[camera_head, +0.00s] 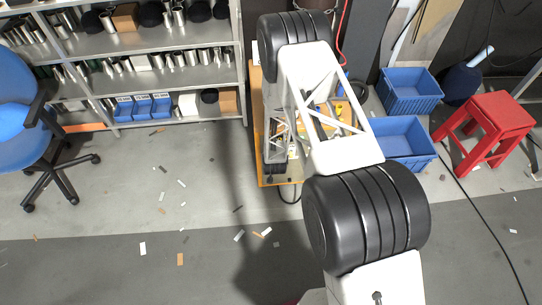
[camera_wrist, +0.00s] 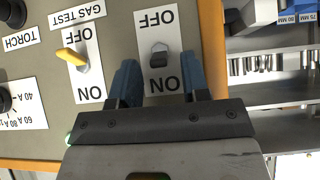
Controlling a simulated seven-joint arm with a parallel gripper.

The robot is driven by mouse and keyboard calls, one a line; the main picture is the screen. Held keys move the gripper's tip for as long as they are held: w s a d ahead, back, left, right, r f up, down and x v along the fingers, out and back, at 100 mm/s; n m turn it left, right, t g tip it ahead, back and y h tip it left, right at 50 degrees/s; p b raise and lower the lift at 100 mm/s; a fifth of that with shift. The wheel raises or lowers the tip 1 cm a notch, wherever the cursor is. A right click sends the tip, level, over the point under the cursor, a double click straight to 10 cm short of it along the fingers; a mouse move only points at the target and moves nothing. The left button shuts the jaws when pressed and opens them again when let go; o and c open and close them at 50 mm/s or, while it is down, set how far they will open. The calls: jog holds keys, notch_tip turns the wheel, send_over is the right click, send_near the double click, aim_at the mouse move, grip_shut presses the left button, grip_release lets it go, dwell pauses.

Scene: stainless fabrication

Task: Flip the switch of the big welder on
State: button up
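In the wrist view a grey toggle switch (camera_wrist: 159,54) sits on a white plate marked OFF and ON. The lettering is upside down, with OFF at the top and ON at the bottom. The toggle appears to lean toward OFF. My gripper (camera_wrist: 159,72) is open and empty, with one blue finger on each side of the plate's ON half and the toggle just beyond the fingertips. I cannot tell whether they touch the panel. The welder's panel (camera_wrist: 112,20) is grey-brown with an orange edge. In the head view my arm hides most of the orange-edged welder (camera_head: 258,125).
Left of the switch are a yellow GAS TEST lever (camera_wrist: 71,56) and a black knob (camera_wrist: 4,100). A metal shelf (camera_head: 150,93) stands left of the welder. Blue crates (camera_head: 410,92) and a red stool (camera_head: 492,118) are at right. Scraps litter the open floor.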

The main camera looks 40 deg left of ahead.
jog(key=shift+d, duration=0.1)
jog(key=v, duration=0.7)
jog(key=shift+s+r, duration=0.2)
jog(key=shift+r, duration=0.05)
dwell(0.4)
jog(key=shift+d, duration=0.15)
dwell(0.5)
